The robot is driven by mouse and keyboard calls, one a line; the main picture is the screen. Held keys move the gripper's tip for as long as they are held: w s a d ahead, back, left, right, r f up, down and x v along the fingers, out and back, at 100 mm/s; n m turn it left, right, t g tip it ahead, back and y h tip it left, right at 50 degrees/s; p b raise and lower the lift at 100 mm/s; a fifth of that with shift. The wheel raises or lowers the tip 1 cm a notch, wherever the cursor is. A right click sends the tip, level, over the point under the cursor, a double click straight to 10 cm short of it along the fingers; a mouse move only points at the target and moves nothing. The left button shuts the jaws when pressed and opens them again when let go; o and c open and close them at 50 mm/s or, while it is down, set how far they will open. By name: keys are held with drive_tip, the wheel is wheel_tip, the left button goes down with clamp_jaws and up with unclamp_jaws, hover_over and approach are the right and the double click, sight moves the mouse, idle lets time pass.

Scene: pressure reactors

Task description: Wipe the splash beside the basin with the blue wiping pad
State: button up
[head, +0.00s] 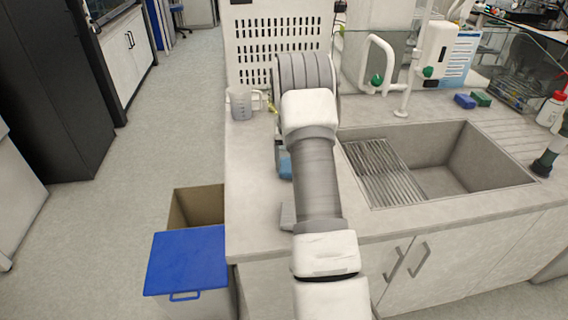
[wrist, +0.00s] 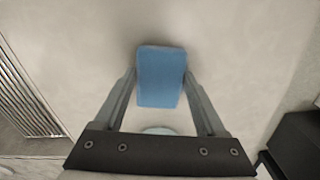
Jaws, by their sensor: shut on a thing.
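The blue wiping pad (wrist: 160,85) is held between the two fingers of my gripper (wrist: 160,76). It is close over or on the pale counter; I cannot tell if it touches. A pale bluish rounded patch (wrist: 159,130), which looks like the splash, shows between the fingers on the wrist side of the pad, partly cut off by the gripper body. In the head view a small part of the blue pad (head: 285,166) shows left of my arm, which hides most of the gripper. The basin (head: 455,165) lies to the right of my arm.
A slatted drain rack (head: 383,172) covers the basin's left part; slats also show at the wrist view's left edge. A measuring jug (head: 241,104) stands at the back left. A blue-lidded bin (head: 187,260) stands below the counter's left edge. White taps (head: 377,78) rise behind the basin.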

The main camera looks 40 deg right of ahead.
drive_tip(key=shift+s+d+f, duration=0.1)
drive_tip(key=shift+s+d, duration=0.25)
drive_tip(key=shift+d, duration=0.35)
drive_tip(key=shift+s+d, duration=0.35)
drive_tip(key=shift+d, duration=0.3)
drive_tip(key=shift+s+d+f, duration=0.1)
drive_tip(key=shift+s+d, duration=0.25)
drive_tip(key=shift+d, duration=0.35)
drive_tip(key=shift+s+d+r, duration=0.1)
drive_tip(key=shift+s+d, duration=0.25)
drive_tip(key=shift+d, duration=0.35)
drive_tip(key=shift+s+d, duration=0.3)
drive_tip(key=shift+d, duration=0.4)
drive_tip(key=shift+s+d+r, duration=0.1)
drive_tip(key=shift+s+d, duration=0.25)
drive_tip(key=shift+d, duration=0.35)
drive_tip(key=shift+r, duration=0.1)
drive_tip(key=shift+r+p, duration=1.85)
drive_tip(key=shift+r, duration=1.05)
drive_tip(key=shift+r, duration=0.1)
wheel_tip(320, 180, up, 3)
drive_tip(key=shift+f+p, duration=0.1)
drive_tip(key=shift+p, duration=0.85)
drive_tip(key=shift+a, duration=0.1)
